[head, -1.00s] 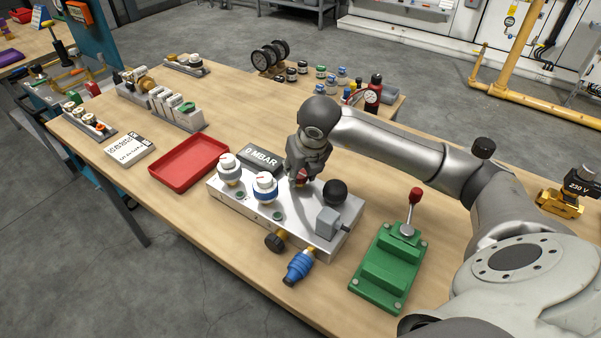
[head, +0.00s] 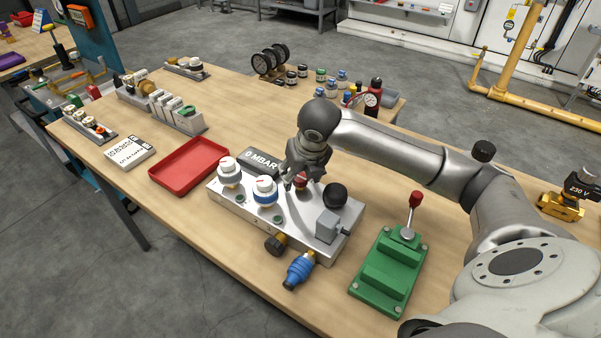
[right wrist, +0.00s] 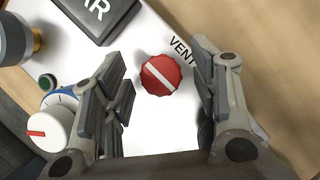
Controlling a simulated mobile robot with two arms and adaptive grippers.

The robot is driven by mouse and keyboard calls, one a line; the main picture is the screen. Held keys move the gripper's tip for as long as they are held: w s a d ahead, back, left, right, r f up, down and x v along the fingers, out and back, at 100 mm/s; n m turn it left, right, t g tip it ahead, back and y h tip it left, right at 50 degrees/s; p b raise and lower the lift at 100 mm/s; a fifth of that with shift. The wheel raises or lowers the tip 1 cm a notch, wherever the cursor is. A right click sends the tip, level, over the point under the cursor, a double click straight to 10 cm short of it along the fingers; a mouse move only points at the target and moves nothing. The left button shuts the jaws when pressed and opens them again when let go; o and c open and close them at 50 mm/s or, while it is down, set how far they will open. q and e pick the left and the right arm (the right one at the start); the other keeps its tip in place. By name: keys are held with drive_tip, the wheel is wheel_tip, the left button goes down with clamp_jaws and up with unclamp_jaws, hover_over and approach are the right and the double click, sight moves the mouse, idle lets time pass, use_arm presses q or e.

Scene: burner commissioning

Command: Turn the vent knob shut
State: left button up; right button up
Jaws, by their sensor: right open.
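The vent knob (right wrist: 160,75) is round and red with a white stripe across its face. It sits on the silver panel beside the printed word VENT; in the wrist view the stripe runs from upper left to lower right. In the head view the knob (head: 301,182) is partly covered by my right gripper (head: 303,178). The right gripper (right wrist: 163,85) is open, with one finger on each side of the knob and a visible gap to it. My left gripper is not in view.
The silver panel (head: 238,208) also carries two white-topped knobs (head: 229,167) (head: 265,187) and a black ball knob (head: 335,194). A dark display (head: 262,160) reads 0 MBAR. A red tray (head: 189,166) lies to the left, and a green lever fixture (head: 388,270) stands to the right.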

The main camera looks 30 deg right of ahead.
drive_tip(key=d+v, duration=0.1)
drive_tip(key=v, duration=1)
drive_tip(key=shift+s+a+r, duration=0.2)
drive_tip(key=shift+a+r, duration=0.2)
drive_tip(key=shift+a, duration=0.1)
